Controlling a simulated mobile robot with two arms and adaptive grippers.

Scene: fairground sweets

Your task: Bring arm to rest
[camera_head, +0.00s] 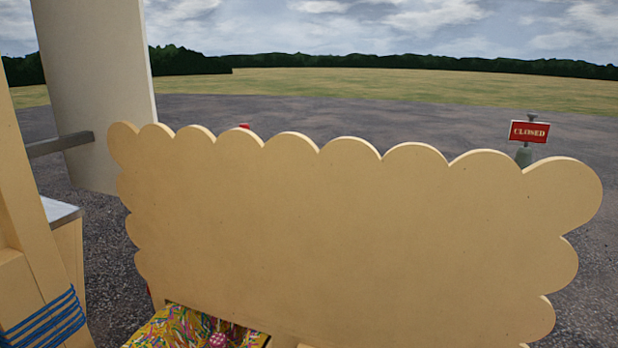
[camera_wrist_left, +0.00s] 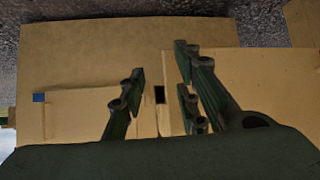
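My left gripper (camera_wrist_left: 160,64) shows in the left wrist view, with its dark green fingers spread apart. Nothing is held between them. Flat tan panels lie beyond the fingers, with a small dark slot (camera_wrist_left: 160,95) visible between them; I cannot tell how far away they are. Neither gripper shows in the head view, and my right gripper is in no frame.
A large tan board (camera_head: 340,230) with a scalloped edge fills the head view. Below it is a colourful patterned surface (camera_head: 165,330) with a pink round thing (camera_head: 217,340). Blue cord (camera_head: 45,320) wraps a tan post at left. A red "CLOSED" sign (camera_head: 529,131) stands behind.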

